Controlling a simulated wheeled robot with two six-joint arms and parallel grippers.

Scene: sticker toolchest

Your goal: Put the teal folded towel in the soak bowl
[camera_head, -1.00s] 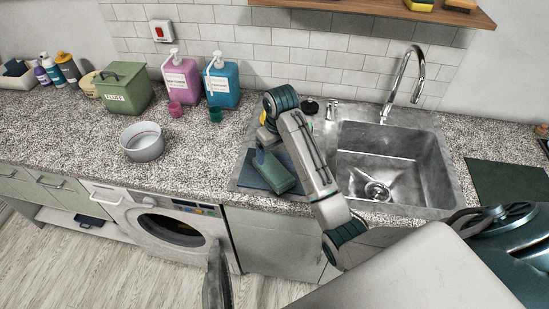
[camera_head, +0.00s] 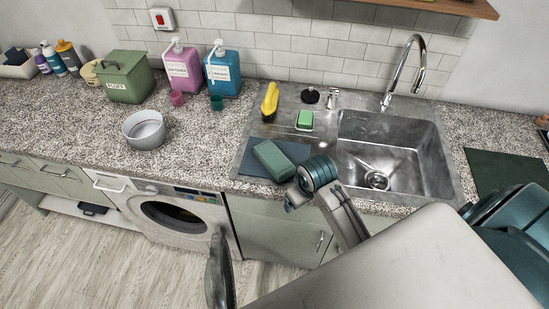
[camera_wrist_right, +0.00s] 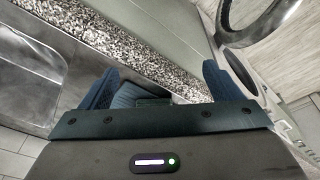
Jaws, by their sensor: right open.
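The teal folded towel (camera_head: 273,160) lies on a dark mat (camera_head: 252,165) left of the sink in the head view. The soak bowl (camera_head: 144,132), round, grey and empty, stands on the speckled counter further left. My right gripper (camera_head: 289,198) is near the counter's front edge, just in front of the towel and apart from it. In the right wrist view its two fingers (camera_wrist_right: 160,70) stand wide apart; a teal surface shows low between them, partly hidden by the gripper body.
The sink (camera_head: 385,155) is right of the mat. A yellow bottle (camera_head: 269,102) and green sponge (camera_head: 305,119) stand behind it. Pink (camera_head: 183,70) and blue (camera_head: 222,74) dispensers and a green bin (camera_head: 123,82) stand behind the bowl. Counter between bowl and mat is clear.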

